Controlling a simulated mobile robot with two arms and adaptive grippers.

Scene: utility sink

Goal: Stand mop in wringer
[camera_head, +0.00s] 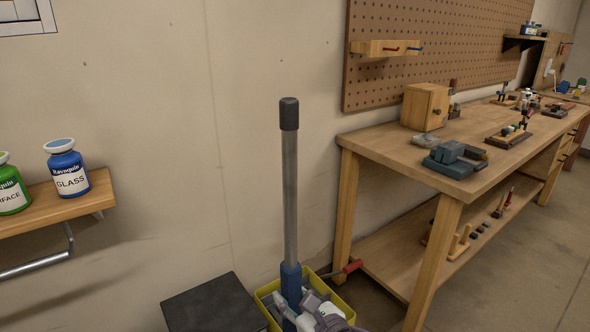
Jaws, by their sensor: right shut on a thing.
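The mop (290,200) stands nearly upright, with a grey pole, a black cap at the top and a blue lower part. Its lower end is hidden by my gripper and the picture's bottom edge. My right gripper (292,310) is shut on the blue lower part of the mop. The yellow bucket (264,291) is below and around the mop's lower part in the picture. A lever with a red grip (349,267) sticks out at its right, seemingly from the wringer, whose body I cannot make out. My left gripper is out of view.
A dark box (212,305) stands left of the bucket. A wooden workbench (390,135) with a lower shelf and several tools stands at the right. A wall shelf (100,190) with a blue bottle (67,170) and a green bottle (12,188) is at the left.

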